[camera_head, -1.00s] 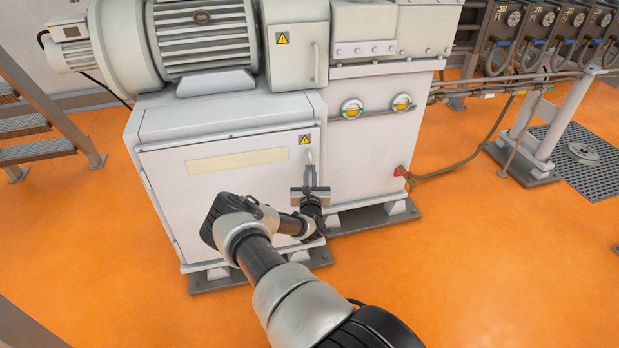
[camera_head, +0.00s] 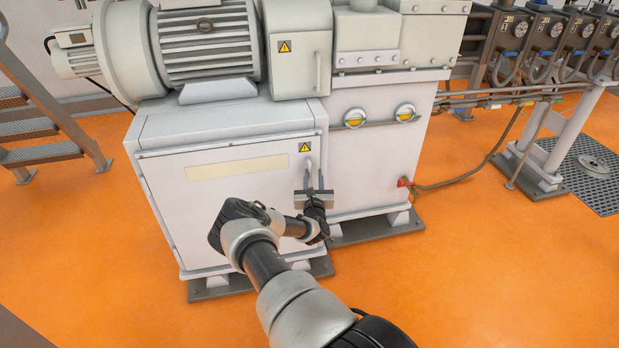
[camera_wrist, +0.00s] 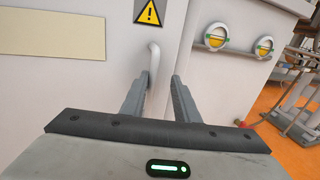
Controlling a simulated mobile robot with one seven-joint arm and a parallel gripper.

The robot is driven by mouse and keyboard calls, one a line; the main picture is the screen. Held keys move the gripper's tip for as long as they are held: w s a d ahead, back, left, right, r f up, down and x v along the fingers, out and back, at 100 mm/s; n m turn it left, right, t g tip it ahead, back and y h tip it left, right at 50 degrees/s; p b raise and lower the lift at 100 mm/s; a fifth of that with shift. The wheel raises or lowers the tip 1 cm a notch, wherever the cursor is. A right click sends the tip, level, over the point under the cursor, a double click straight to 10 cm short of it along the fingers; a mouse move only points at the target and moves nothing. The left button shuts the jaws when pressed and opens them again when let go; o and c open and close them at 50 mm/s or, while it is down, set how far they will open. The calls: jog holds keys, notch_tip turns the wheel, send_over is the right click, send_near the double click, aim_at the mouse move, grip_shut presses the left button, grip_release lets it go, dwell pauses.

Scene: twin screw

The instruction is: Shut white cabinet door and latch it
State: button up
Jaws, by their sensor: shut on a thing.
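The white cabinet door (camera_head: 225,210) fills the front of the lower left cabinet under the motor. It looks flush or nearly flush with its frame; a small gap cannot be ruled out. Its handle (camera_head: 308,167) is a vertical white bar at the right edge, below a yellow warning sign (camera_head: 305,147). My gripper (camera_head: 314,183) is at this handle, with its fingers pointing up towards the door. In the wrist view the handle (camera_wrist: 153,62) runs down between the two fingers, and my gripper is shut on it. The fingers hide its lower end. No separate latch is distinguishable.
A white housing (camera_head: 365,170) with two yellow-and-silver round fittings adjoins the door on the right. A red connector (camera_head: 403,183) with a cable sits low on it. Metal steps (camera_head: 45,150) stand at the left. The orange floor (camera_head: 480,280) is clear in front.

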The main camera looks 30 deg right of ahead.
jog(key=shift+o, duration=1.2)
jog(key=shift+s+d+r, duration=0.1)
jog(key=shift+s+d, duration=0.4)
jog(key=shift+d, duration=0.3)
jog(key=shift+a, duration=0.1)
jog(key=p+v, duration=0.4)
jog(key=v, duration=1.3)
jog(key=shift+a, duration=0.4)
jog(key=shift+a, duration=0.1)
